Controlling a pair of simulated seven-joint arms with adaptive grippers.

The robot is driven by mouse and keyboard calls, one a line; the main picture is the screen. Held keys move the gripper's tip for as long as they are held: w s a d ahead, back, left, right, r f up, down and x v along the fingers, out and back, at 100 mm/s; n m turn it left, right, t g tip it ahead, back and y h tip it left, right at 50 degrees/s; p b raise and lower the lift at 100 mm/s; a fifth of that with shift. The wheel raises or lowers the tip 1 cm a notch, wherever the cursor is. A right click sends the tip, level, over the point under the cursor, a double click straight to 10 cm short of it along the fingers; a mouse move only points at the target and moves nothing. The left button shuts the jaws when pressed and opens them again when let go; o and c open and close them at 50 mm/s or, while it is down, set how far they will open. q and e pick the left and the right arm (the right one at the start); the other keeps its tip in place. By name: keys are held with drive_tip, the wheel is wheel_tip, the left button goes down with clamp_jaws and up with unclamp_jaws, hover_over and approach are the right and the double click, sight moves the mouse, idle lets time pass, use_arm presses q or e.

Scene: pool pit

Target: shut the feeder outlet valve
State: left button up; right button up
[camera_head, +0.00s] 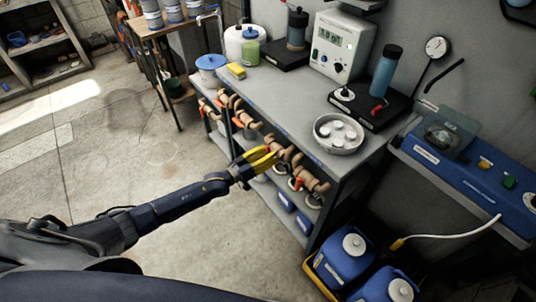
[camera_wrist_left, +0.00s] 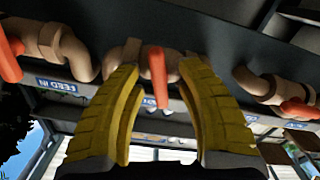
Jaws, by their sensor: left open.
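Tan pipes with orange-red lever valves run along the front of the grey bench. My left gripper (camera_head: 266,158) has yellow fingers and reaches the middle of this pipework, below the bench top. In the left wrist view the gripper (camera_wrist_left: 158,68) is open. One orange-red lever (camera_wrist_left: 156,64) shows between its fingertips, hanging from a tan fitting; I cannot tell whether a finger touches it. I cannot read which valve is the feeder outlet.
The bench top (camera_head: 270,95) carries a metal dish (camera_head: 339,133), a white display unit (camera_head: 342,45) and a blue bottle (camera_head: 386,72). Blue jugs (camera_head: 350,250) stand on the floor at right. The concrete floor (camera_head: 120,130) left of the bench is largely clear.

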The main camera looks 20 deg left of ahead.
use_arm(q)
clamp_jaws()
drive_tip(key=shift+m, duration=2.1)
unclamp_jaws()
drive_tip(key=v, duration=1.2)
